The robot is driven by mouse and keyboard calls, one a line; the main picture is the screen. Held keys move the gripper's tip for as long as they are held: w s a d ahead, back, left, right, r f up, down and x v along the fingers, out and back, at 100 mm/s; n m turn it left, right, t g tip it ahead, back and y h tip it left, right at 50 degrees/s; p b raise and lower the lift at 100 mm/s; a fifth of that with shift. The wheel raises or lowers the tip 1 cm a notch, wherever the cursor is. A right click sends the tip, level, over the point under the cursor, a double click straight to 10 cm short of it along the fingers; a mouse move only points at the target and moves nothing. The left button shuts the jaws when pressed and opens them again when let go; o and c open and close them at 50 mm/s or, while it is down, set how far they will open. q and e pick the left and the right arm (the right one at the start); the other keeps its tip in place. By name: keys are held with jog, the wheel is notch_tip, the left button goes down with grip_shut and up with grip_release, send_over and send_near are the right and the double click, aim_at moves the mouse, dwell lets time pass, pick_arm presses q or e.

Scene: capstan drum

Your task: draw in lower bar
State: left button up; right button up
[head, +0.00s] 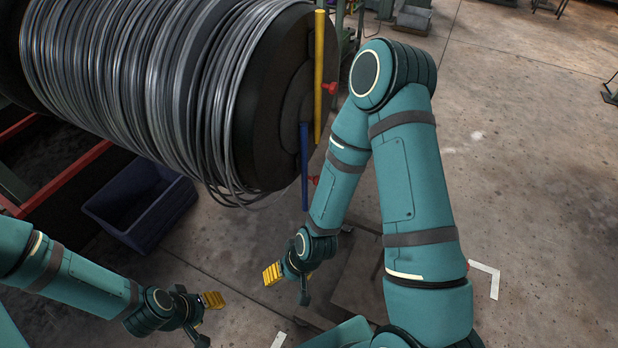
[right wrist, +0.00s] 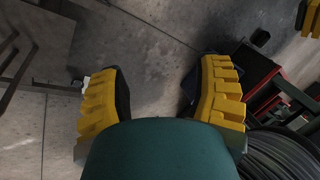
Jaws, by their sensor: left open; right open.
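The lower bar (head: 304,165) is blue and hangs nearly upright at the end face of the wire drum (head: 140,80). A yellow upper bar (head: 319,75) stands above it on the same face. A small red piece sits beside each bar. My right gripper (head: 288,288) is below the blue bar in the picture, apart from it, open and empty. In the right wrist view its yellow-padded fingers (right wrist: 160,95) are wide apart with bare floor between them. My left gripper (head: 208,320) is open and empty at the lower left, apart from the drum and bars.
A dark blue bin (head: 140,205) stands on the floor under the drum, beside a red-edged frame (head: 55,185). My right arm stands just right of the bars. Concrete floor is open at the right.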

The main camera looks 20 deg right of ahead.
jog(key=d+f+m+g+y+b, duration=0.4)
jog(key=d+f+m, duration=0.4)
jog(key=m, duration=0.5)
jog(key=w+d+r+m+t+y+b, duration=0.2)
jog(key=w+d+r+m+t, duration=0.1)
jog(key=w+d+m+t, duration=0.65)
jog(key=w+d+r+m+t+y+b, duration=0.1)
jog(key=w+d+r+m+t+b, duration=0.2)
jog(key=w+d+t, duration=0.65)
jog(key=w+a+g, duration=0.1)
jog(key=w, duration=0.1)
jog(key=w+a+g, duration=0.1)
jog(key=w+a, duration=0.1)
jog(key=w+a+m+g, duration=0.1)
jog(key=w+a, duration=0.1)
jog(key=w, duration=0.1)
jog(key=shift+w+a, duration=0.1)
jog(key=shift+a, duration=0.15)
grip_shut()
jog(key=shift+r, duration=0.15)
